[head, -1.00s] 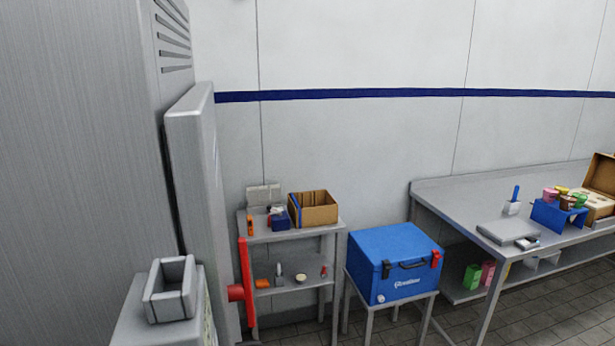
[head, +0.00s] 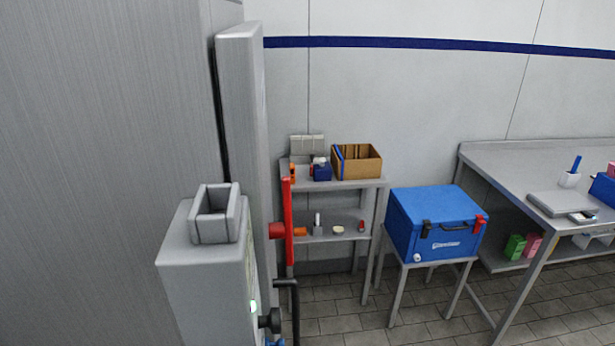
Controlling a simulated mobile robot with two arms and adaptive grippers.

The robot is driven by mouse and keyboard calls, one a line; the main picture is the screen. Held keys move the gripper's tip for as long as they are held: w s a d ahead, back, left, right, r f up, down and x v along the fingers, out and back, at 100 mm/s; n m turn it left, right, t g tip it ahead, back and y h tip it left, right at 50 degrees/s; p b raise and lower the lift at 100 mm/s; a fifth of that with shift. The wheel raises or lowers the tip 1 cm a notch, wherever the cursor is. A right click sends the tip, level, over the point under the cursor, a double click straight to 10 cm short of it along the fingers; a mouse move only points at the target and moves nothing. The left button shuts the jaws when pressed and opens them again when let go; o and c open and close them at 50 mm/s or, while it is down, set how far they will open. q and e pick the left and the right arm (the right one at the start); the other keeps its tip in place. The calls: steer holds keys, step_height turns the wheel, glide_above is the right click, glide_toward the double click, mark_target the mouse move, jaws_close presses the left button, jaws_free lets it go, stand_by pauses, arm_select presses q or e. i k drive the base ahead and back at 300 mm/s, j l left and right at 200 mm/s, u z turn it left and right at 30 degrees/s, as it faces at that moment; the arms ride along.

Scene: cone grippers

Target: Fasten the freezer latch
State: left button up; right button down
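A tall grey freezer-like cabinet (head: 100,150) fills the left side of the head view. Its thick door edge (head: 241,120) stands upright, with a narrow dark gap beside it. A red upright lever (head: 288,215) with a short red stub (head: 276,231) sticks out to the right of the door; it looks like the latch handle. Whether it is engaged cannot be told, as its mounting is mostly hidden. Neither of my grippers is in view.
A grey box unit (head: 205,265) with an open holder on top (head: 215,213) and a black knob (head: 270,320) stands in front. Beyond are a small shelf (head: 340,184), a blue cooler (head: 435,222) on a stand and a steel table (head: 520,165). Tiled floor (head: 365,320) shows between them.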

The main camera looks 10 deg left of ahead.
mark_target(283, 229)
steer(key=i+l+u, duration=0.15)
steer(key=u, duration=0.15)
steer(key=i+l+u, duration=0.1)
steer(key=l+u, duration=0.25)
steer(key=i+l+u, duration=0.1)
steer(key=l+u, duration=0.2)
steer(key=k+l+u, duration=0.15)
steer(key=k+l, duration=0.75)
steer(key=l, duration=0.15)
